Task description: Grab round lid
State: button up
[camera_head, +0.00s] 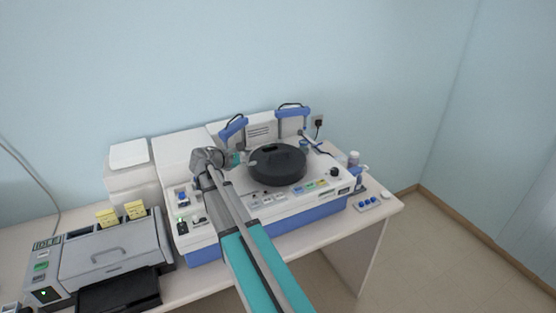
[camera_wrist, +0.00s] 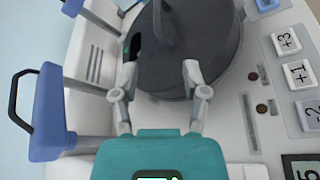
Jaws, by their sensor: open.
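The round lid (camera_head: 277,166) is a dark grey disc with a raised handle bar, sitting on top of the white and blue staining machine (camera_head: 312,204). In the wrist view the lid (camera_wrist: 215,50) fills the upper middle, with its handle (camera_wrist: 162,22) at the top edge. My gripper (camera_wrist: 160,72) is open, its two grey fingers spread over the near edge of the lid, and nothing is between them. In the head view my gripper (camera_head: 236,160) is at the left side of the lid. I cannot tell whether a finger touches the lid.
Two blue clamp-like arms (camera_head: 233,127) (camera_head: 293,112) stand at the machine's back. Buttons (camera_head: 310,186) line its front. A grey device (camera_head: 108,252) stands on the table at left. Small bottles (camera_head: 353,159) and a tray with blue items (camera_head: 369,203) are at right. The wall is close behind.

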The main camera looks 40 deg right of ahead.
aim_at(275, 153)
jog(key=shift+d, duration=0.15)
jog(key=b+x, duration=0.2)
jog(key=x, duration=0.5)
jog(key=shift+s+d+f+b, duration=0.1)
jog(key=shift+d+b, duration=0.2)
jog(key=shift+d, duration=0.5)
jog(key=shift+d+f, duration=0.1)
jog(key=shift+b+x, duration=0.7)
jog(key=shift+x, duration=1.8)
grip_shut()
